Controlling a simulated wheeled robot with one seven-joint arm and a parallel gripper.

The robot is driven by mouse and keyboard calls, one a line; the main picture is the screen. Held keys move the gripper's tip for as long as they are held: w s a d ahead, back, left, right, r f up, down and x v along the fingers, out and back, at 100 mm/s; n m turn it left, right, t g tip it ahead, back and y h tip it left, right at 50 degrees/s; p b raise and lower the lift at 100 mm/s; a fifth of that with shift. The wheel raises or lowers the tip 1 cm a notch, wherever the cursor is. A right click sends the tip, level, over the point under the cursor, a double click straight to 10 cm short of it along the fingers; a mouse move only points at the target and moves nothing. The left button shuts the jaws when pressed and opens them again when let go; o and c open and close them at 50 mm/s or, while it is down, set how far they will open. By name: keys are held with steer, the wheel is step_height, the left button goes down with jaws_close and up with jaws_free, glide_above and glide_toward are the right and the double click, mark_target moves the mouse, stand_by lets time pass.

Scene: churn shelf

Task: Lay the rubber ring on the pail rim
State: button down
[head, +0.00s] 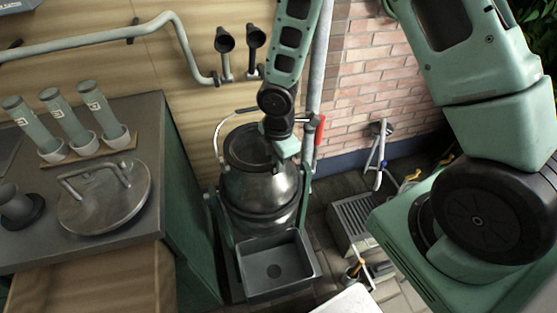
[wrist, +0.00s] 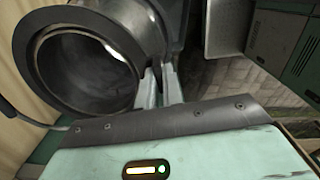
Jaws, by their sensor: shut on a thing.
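The metal pail (head: 258,190) stands upright on the floor stand, its mouth open upward. The dark rubber ring (head: 230,155) is at the pail mouth, and in the wrist view the dark band (wrist: 52,88) circles the shiny inner rim. My gripper (head: 281,160) is at the right side of the mouth, shut on the ring's edge; its fingers (wrist: 164,88) show beside the band in the wrist view. The ring looks roughly level with the rim. I cannot tell whether it rests fully on it, and the gripped part is partly hidden.
A grey basin (head: 272,268) sits before the pail. A red handle (head: 320,130) rises close right of my gripper. Wall pipes (head: 225,50) are behind.

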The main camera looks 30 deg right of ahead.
steer(key=c, duration=1.5)
jaws_free()
steer(key=shift+o, duration=0.2)
step_height(320, 180, up, 17)
steer(key=p, duration=0.3)
steer(key=shift+r, duration=0.2)
steer(key=s+a+r+m, duration=0.3)
steer(key=s+a+m, duration=0.1)
steer(key=s, duration=0.5)
steer(key=s+a+r+m, duration=0.4)
steer(key=s+m, duration=0.3)
steer(key=s, duration=0.3)
steer(key=shift+a+y, duration=0.3)
steer(key=shift+a, duration=0.3)
